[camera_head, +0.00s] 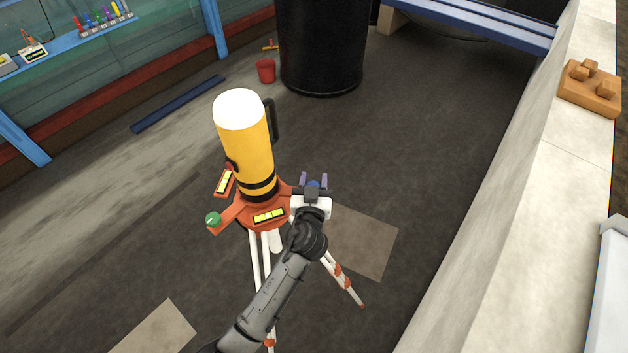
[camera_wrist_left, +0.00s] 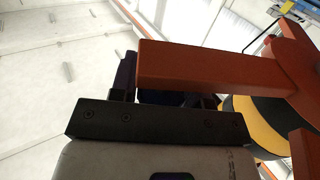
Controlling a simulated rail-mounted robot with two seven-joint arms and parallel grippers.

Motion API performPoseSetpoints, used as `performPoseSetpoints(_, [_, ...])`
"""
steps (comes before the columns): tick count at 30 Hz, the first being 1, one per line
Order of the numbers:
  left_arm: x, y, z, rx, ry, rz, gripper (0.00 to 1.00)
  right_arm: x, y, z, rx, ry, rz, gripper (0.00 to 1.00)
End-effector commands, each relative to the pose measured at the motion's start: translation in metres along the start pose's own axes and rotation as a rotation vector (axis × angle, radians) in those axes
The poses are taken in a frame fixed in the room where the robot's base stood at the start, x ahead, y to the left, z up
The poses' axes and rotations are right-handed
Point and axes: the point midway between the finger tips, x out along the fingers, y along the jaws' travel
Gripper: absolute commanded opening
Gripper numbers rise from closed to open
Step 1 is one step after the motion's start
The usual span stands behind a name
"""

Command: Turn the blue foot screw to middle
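The blue foot screw (camera_head: 313,185) sits at the right corner of an orange base (camera_head: 240,213) under a yellow instrument (camera_head: 247,150) with a white top. My left gripper (camera_head: 314,181) has its two purple-blue fingers on either side of the screw; I cannot tell whether they touch it. In the left wrist view an orange arm of the base (camera_wrist_left: 210,68) hides much of the fingers and the dark screw. Two yellow-green level vials are on the base, one at the front (camera_head: 269,215) and one at the left (camera_head: 225,182). My right gripper is not in view.
A green foot screw (camera_head: 213,220) is at the base's left corner. White tripod legs (camera_head: 256,260) stand below. A black barrel (camera_head: 321,45) and a red bucket (camera_head: 265,70) stand behind. A pale wall (camera_head: 520,190) runs along the right, with open floor between.

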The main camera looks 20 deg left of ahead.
Motion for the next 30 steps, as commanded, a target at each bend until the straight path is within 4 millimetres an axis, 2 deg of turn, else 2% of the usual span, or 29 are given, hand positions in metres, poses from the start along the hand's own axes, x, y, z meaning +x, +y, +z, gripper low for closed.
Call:
performPoseSetpoints(1, [0.000,0.000,0.000,0.000,0.000,0.000,0.38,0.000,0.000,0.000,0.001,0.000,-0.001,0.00])
performPoseSetpoints(9, [0.000,0.000,0.000,0.000,0.000,0.000,0.13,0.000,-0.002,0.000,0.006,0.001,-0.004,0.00])
performPoseSetpoints(20, [0.000,0.001,-0.003,0.000,0.000,0.093,0.13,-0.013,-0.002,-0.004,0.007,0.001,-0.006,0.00])
performPoseSetpoints(30, [-0.001,0.004,-0.006,0.005,-0.001,0.377,0.13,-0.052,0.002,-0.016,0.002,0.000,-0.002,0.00])
